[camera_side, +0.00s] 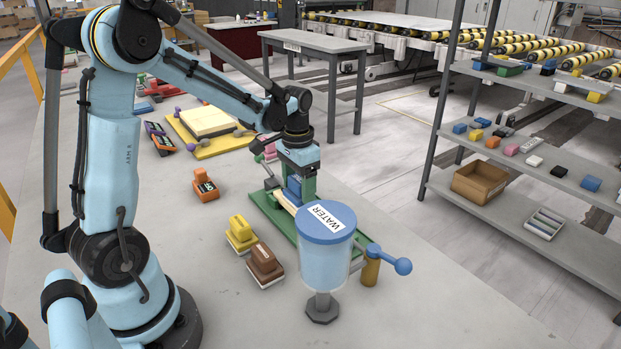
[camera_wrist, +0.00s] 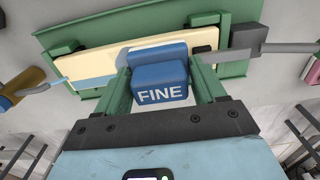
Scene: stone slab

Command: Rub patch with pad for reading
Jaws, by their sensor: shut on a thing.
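My gripper (camera_side: 297,188) is shut on a blue pad marked FINE (camera_wrist: 160,82); its green fingers (camera_wrist: 163,76) grip the pad's two sides in the wrist view. The pad is over a cream slab (camera_wrist: 195,42) lying in a green holder (camera_wrist: 150,22). The slab also shows in the side view (camera_side: 284,201), partly behind the water tank. A duller, bluish-grey area shows on the slab beside and left of the pad. The pad's underside is hidden, so I cannot tell whether it touches the slab.
A tank labelled WATER (camera_side: 325,262) stands close in front of the holder, with a blue-knobbed lever (camera_side: 402,266) at its right. A yellow block (camera_side: 240,235), a brown block (camera_side: 265,265) and an orange meter (camera_side: 205,187) stand left. A yellow tray (camera_side: 222,146) lies farther back.

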